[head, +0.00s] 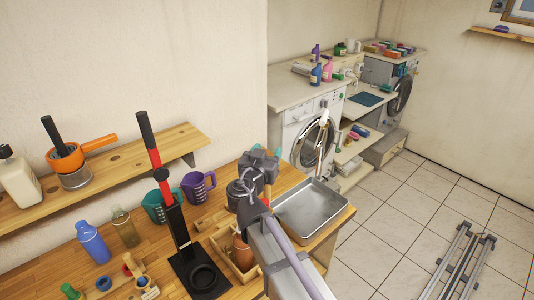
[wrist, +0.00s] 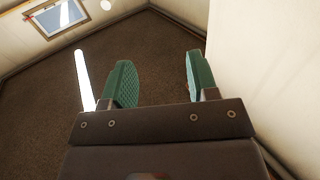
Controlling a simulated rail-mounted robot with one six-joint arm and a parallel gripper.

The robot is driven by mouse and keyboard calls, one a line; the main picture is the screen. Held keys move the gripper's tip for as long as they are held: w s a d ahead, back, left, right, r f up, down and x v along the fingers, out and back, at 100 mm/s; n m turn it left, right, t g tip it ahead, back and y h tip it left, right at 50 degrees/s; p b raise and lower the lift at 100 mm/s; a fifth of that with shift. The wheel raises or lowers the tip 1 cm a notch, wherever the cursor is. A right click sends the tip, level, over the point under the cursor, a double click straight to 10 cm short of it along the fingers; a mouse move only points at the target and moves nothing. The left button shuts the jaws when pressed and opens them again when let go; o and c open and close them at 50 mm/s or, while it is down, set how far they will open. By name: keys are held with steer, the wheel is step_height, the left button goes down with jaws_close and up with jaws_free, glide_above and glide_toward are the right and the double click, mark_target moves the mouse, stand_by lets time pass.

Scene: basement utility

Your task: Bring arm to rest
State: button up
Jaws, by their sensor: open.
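My gripper (wrist: 160,68) shows in the wrist view with its two green ridged fingers apart. Nothing is between them, and no object touches them. In the head view my grey arm rises from the bottom centre in front of the wooden workbench (head: 58,262). Its end is folded up near the metal tray, and the fingertips are hard to make out there. The arm hides part of the bench behind it.
A metal tray (head: 312,210) lies at the bench's right end. A tall black and red lever tool (head: 166,185), purple jug (head: 197,187), teal jug (head: 155,207) and blue bottle (head: 92,243) stand left of my arm. Tiled floor at right is mostly open, with metal rails.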

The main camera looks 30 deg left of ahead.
steer(key=d+f+n+g+h+b, duration=0.1)
steer(key=d+f+g+h, duration=0.2)
steer(key=d+f, duration=0.35)
steer(key=d+f+g+h, duration=0.2)
steer(key=d+f+g, duration=0.2)
steer(key=d, duration=0.6)
steer(key=d+f+n+g+h+b, duration=0.1)
steer(key=d+f+g+h, duration=0.3)
steer(key=d, duration=0.5)
steer(key=s+d+f+m+g+y+b, duration=0.1)
steer(key=d+f+g, duration=0.1)
steer(key=d, duration=0.7)
steer(key=s+d+f+m+g+y+b, duration=0.1)
steer(key=d+f, duration=0.3)
steer(key=d, duration=0.6)
steer(key=s+d+f+m+g+y+b, duration=0.2)
steer(key=s+d+f+m+g, duration=0.1)
steer(key=d, duration=0.7)
steer(key=shift+d, duration=0.15)
steer(key=shift+s, duration=0.1)
